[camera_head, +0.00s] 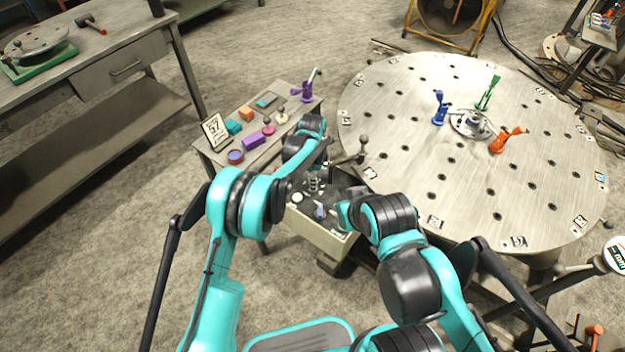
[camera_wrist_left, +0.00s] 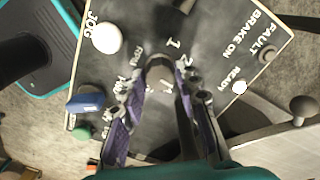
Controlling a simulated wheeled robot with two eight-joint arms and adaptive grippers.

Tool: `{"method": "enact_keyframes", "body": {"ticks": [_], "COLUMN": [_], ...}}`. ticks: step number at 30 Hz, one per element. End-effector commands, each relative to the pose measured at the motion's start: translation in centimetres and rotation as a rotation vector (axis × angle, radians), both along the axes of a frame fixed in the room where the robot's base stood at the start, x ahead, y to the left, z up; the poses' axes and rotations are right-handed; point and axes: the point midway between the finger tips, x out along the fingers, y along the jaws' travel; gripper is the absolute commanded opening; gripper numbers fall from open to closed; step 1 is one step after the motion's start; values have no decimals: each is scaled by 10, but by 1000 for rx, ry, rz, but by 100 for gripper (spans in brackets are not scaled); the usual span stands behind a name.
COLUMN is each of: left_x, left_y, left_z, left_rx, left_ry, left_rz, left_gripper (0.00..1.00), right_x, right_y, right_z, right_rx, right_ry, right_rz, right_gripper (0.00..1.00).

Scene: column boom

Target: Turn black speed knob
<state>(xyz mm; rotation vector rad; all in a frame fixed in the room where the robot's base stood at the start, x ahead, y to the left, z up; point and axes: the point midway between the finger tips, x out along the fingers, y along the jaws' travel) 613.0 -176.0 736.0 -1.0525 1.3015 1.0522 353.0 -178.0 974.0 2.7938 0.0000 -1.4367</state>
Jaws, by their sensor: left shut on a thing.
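The black speed knob (camera_wrist_left: 160,72) is on the dark panel of a control box (camera_head: 318,232). In the left wrist view the numbers 1 and 2 are printed beside it. My left gripper (camera_wrist_left: 162,88) reaches down over the panel, with its purple-padded fingers on either side of the knob and shut on it. The fingers hide part of the knob and its dial marks. In the head view my left gripper (camera_head: 314,186) is small above the box, and the knob is hard to make out there. My right arm is folded beside the box, and its gripper does not show.
Near the knob are a white JOG button (camera_wrist_left: 106,38), a blue switch (camera_wrist_left: 88,102), a green button (camera_wrist_left: 82,132) and a lit READY lamp (camera_wrist_left: 239,87). A round metal table (camera_head: 470,190) stands close right. A side bench (camera_head: 284,133) holds small coloured parts.

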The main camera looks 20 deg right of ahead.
Motion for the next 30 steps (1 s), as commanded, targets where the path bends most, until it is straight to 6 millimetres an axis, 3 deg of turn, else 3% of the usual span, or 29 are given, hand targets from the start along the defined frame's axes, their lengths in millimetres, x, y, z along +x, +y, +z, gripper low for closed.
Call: {"method": "enact_keyframes", "body": {"ticks": [15,30], "left_x": [0,0], "left_y": [0,0], "left_z": [0,0], "left_rx": [0,0], "left_ry": [0,0], "left_rz": [-460,-682], "left_gripper": [2,2], "right_x": [0,0], "right_y": [0,0], "right_z": [0,0], "right_rx": [0,0], "right_ry": [0,0], "right_rz": [0,0], "right_gripper": [0,0]}}
